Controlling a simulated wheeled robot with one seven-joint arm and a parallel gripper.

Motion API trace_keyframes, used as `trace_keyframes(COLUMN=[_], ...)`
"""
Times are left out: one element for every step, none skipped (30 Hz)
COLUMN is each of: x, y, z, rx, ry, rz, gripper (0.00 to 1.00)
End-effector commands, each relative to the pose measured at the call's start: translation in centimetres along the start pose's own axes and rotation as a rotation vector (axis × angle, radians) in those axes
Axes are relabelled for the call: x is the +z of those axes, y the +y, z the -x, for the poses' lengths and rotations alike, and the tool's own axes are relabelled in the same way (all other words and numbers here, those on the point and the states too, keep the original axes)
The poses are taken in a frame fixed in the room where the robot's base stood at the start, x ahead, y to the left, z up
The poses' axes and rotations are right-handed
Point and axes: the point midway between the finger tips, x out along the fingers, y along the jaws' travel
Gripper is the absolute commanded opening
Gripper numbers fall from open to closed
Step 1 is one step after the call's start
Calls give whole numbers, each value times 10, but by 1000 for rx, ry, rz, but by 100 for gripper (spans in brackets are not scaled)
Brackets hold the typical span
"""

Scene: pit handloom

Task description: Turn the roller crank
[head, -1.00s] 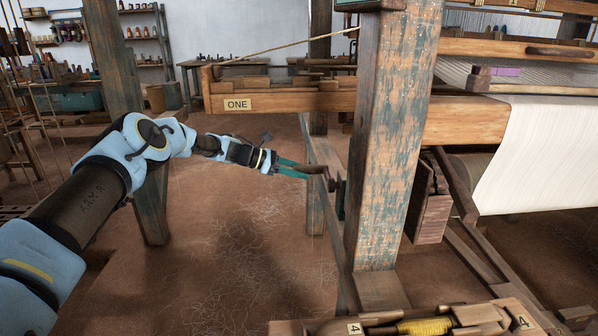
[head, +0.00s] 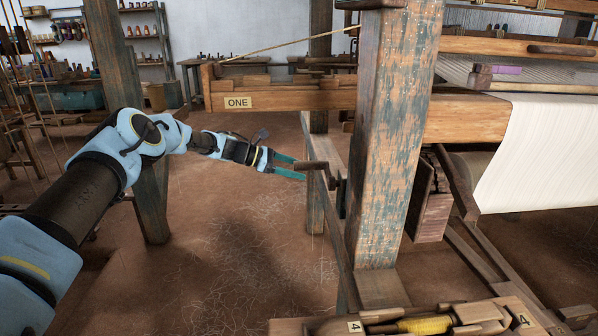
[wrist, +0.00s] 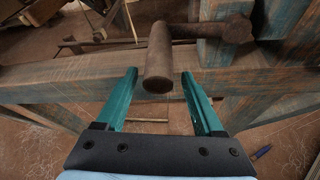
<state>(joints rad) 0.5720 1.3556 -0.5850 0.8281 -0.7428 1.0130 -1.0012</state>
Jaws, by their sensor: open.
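The roller crank (head: 328,176) is on the left side of the blue-flaked loom post (head: 393,140). Its brown wooden handle (head: 311,165) sticks out to the left towards my gripper. My gripper (head: 300,167) is open, with its teal fingertips just at the handle's free end. In the wrist view, the round handle (wrist: 159,62) points at the camera, in line with the gap between the two fingers of my gripper (wrist: 162,75). The handle's near end seems to lie between or just above the fingertips; I cannot tell if they touch it.
A wooden beam with the label ONE (head: 238,102) runs above my gripper. A tray (head: 290,327) of tools and a yellow spool stands at the bottom right. White cloth (head: 535,150) hangs from the loom at right.

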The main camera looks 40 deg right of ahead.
Motion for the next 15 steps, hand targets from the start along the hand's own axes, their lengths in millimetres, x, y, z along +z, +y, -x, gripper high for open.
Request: trace_keyframes(x=[-1,-1,-1,-2,-2,-2,-2,-2,-2,-2,-2,-2,-2,-2,-2], y=[0,0,0,0,1,0,0,0,0,0,0,0,-1,-1,0], z=[9,15,23,29,36,44,50,55,62,68,72,78,81,84,88], rx=[2,3,3,3,4,3,2,2,2,2,2,1,0,0,1], ry=[1,1,2,2,2,2,2,2,2,2,2,2,1,2,2], rz=[1,1,0,1,1,1,1,1,1,1,1,1,1,1,1], gripper=[70,70,70,70,70,70,70,70,70,70,70,70,70,70,70])
